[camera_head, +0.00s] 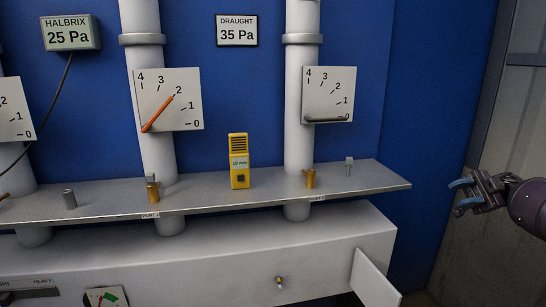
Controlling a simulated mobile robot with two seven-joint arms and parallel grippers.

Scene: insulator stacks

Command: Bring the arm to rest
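My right gripper (460,196) is at the right side of the head view, pointing left. Its two blue-tipped fingers are spread apart with nothing between them. It hangs in free space to the right of the metal shelf's (385,180) end, apart from it. My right arm comes in from the right edge. My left gripper and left arm do not show in this view.
A yellow handheld device (239,165) stands on the shelf. Brass fittings (153,191) and gauges (172,100) line the white pipes (300,60). A white flap (375,281) juts out at the lower right. A grey corrugated wall (500,130) lies behind my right arm.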

